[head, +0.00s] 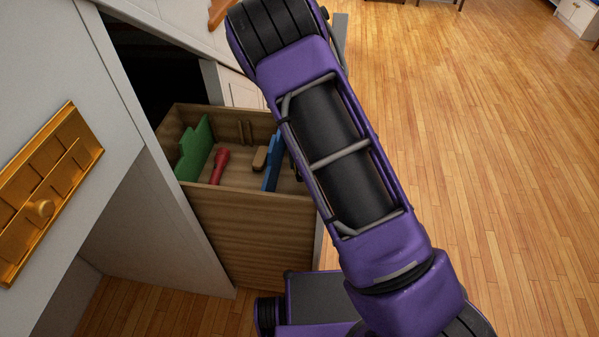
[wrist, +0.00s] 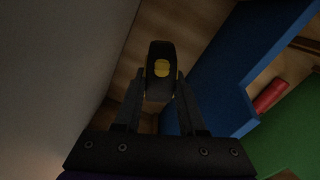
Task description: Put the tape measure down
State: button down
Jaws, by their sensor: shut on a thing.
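The tape measure (wrist: 161,70) is black with a yellow round mark, seen in the wrist view. My gripper (wrist: 160,92) is shut on it, one finger on each side. They are over a wooden surface, between a grey wall on the left and a blue divider (wrist: 215,70) on the right. I cannot tell whether the tape measure touches the wood. In the head view, my arm hides the gripper and the tape measure at the right side of the open wooden drawer (head: 255,235).
A grey cabinet panel with a gold plate (head: 60,185) stands at the left. The wooden floor (head: 480,130) on the right is clear.

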jog(key=shift+f, duration=2.65)
jog(key=shift+b, duration=0.3)
jog(key=shift+f, duration=0.2)
jog(key=shift+c, duration=2.4)
grip_release()
jog(key=shift+r, duration=0.15)
notch_tip(320, 180, up, 12)
jog(key=shift+r+p, duration=0.1)
jog(key=shift+p, duration=0.55)
